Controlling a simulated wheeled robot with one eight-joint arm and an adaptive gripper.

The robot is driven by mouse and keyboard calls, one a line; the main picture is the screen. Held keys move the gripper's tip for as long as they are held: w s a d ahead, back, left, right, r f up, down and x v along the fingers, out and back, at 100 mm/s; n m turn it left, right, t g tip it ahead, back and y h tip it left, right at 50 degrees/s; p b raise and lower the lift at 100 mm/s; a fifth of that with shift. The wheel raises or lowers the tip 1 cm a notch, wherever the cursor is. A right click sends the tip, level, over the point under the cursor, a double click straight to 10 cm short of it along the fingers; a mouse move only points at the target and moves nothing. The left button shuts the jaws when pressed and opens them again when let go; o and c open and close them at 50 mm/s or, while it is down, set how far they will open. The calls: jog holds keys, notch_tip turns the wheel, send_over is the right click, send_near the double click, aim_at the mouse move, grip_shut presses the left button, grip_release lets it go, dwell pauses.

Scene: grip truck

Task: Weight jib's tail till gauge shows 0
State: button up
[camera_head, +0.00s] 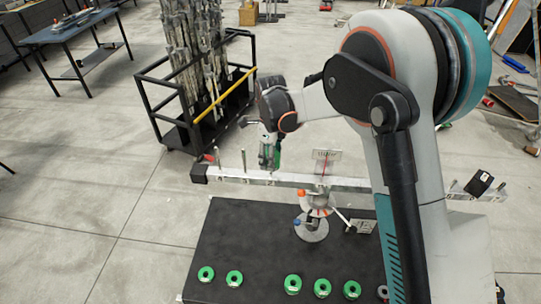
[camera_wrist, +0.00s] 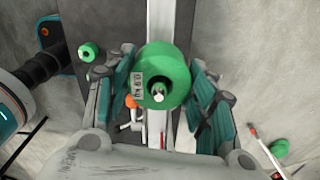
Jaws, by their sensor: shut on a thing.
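My gripper (camera_head: 268,158) is shut on a green ring weight (camera_wrist: 172,72) with a small label. It also shows in the wrist view (camera_wrist: 160,95), one finger on each side of the weight. A pale pin tip shows in the weight's hole; how far down the weight sits is unclear. The silver jib beam (camera_head: 235,178) runs beneath, with a black end at left and upright pegs (camera_head: 244,160). The gauge plate (camera_head: 327,156) with a red needle stands over the pivot; its reading is too small to tell. My arm hides part of the beam's right side.
Several green weights (camera_head: 293,284) lie along the front of the black table (camera_head: 245,235). A black cart of poles (camera_head: 205,110) stands behind at left. A blue-topped table (camera_head: 75,28) is farther back. The floor at left is clear.

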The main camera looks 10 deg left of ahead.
aim_at(271, 175)
jog(key=shift+f+b, duration=1.55)
jog(key=shift+f, duration=0.6)
jog(key=shift+f, duration=0.1)
jog(key=o, duration=1.1)
jog(key=shift+c, duration=0.2)
notch_tip(271, 175, up, 12)
